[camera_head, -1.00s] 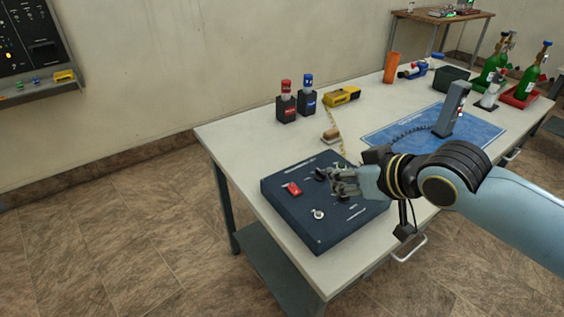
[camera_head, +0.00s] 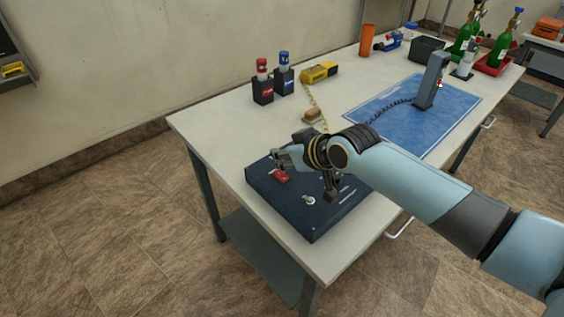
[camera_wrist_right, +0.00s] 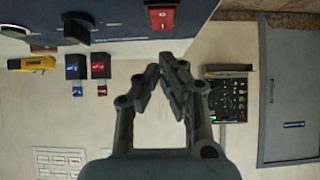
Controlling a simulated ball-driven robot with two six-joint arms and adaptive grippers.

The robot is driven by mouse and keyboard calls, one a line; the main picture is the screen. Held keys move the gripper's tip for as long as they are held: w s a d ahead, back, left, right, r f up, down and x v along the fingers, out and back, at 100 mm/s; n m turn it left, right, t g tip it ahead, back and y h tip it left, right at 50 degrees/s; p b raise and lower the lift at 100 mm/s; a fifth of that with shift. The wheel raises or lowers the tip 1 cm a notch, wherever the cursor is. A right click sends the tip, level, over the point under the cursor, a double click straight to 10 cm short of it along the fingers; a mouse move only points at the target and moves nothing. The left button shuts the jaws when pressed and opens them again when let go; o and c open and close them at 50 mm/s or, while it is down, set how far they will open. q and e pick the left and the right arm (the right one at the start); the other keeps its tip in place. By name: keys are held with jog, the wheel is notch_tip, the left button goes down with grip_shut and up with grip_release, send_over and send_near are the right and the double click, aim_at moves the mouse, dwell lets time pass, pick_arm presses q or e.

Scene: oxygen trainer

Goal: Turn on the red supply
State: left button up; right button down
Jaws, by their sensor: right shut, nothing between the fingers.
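A dark blue control box (camera_head: 318,222) lies on the near left part of the white table. A red switch (camera_head: 281,177) sits on its top; it also shows at the top of the right wrist view (camera_wrist_right: 163,17), and its on or off position is not clear. My right gripper (camera_head: 277,160) is shut and empty, its fingers right beside the red switch and partly hiding the box behind it. In the right wrist view, its fingertips (camera_wrist_right: 174,58) come together just short of the switch; contact is not clear. My left gripper is out of view.
A silver knob (camera_head: 309,200) is on the box near my arm. A black knob (camera_wrist_right: 76,27) shows beside the red switch. A blue mat (camera_head: 420,115) lies right.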

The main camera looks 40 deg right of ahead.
aim_at(282, 176)
jog(key=shift+f, duration=0.9)
jog(key=shift+w+f, duration=0.1)
jog(key=shift+f, duration=0.2)
jog(key=shift+w+g+p, duration=0.2)
jog(key=shift+g+p, duration=0.3)
jog(key=shift+p, duration=0.3)
jog(key=shift+w+f+p, duration=0.1)
jog(key=shift+p, duration=0.25)
jog(key=shift+w+f+g, duration=0.1)
jog(key=shift+f+g, duration=0.2)
jog(key=shift+f, duration=0.1)
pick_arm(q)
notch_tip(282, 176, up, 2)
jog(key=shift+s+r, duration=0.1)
pick_arm(e)
jog(key=shift+f, duration=0.1)
